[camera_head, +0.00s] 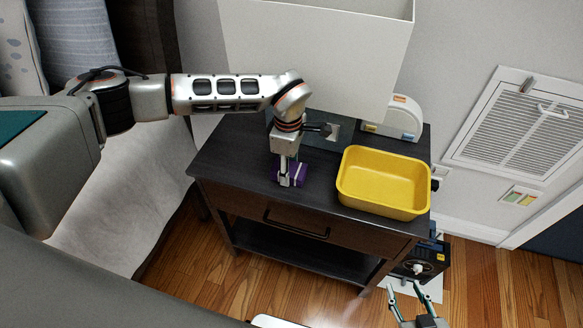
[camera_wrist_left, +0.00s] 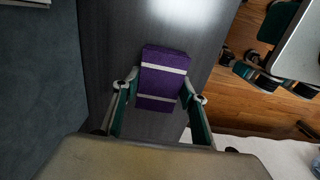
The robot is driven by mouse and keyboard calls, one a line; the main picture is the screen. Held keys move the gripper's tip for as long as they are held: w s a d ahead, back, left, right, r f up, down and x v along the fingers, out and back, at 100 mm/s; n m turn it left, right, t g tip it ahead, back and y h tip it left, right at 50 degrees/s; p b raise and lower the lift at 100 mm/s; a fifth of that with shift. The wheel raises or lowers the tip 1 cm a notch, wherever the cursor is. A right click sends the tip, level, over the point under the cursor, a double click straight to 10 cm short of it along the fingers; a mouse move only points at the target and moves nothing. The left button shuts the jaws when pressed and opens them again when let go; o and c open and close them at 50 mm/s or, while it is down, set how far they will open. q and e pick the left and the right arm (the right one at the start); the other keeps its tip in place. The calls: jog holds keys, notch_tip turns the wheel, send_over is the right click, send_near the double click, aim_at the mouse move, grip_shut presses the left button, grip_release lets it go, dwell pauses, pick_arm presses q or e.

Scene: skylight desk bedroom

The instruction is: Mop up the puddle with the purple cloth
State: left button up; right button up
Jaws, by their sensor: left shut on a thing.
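The purple cloth (camera_head: 299,171) is a folded block with pale bands, on or just above the dark nightstand top (camera_head: 240,163). My left gripper (camera_head: 289,180) points down and is shut on the cloth; in the left wrist view the cloth (camera_wrist_left: 163,78) sits between its two fingers. I cannot make out a clear puddle. A bright sheen shows on the dark top beyond the cloth in the left wrist view, and I cannot tell whether it is water or reflected light. My right gripper (camera_head: 407,300) is low at the bottom right, its fingers apart and empty.
A yellow tub (camera_head: 385,204) stands right of the cloth on the nightstand. Behind are a white rounded device (camera_head: 398,119), a dark greenish flat item and a large white lampshade (camera_head: 315,45). A bed lies to the left. A dark box (camera_head: 424,258) is on the floor at right.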

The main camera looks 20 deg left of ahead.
aim_at(278, 166)
pick_arm(q)
jog(key=shift+a, duration=0.65)
jog(key=shift+a+p, duration=0.35)
jog(key=shift+a, duration=0.5)
pick_arm(e)
jog(key=shift+w+r, duration=0.2)
jog(key=shift+r, duration=0.5)
pick_arm(q)
jog(key=shift+d, duration=0.1)
jog(key=shift+d, duration=0.1)
jog(key=shift+d, duration=0.8)
pick_arm(e)
jog(key=shift+s+f, duration=0.25)
jog(key=shift+s, duration=0.25)
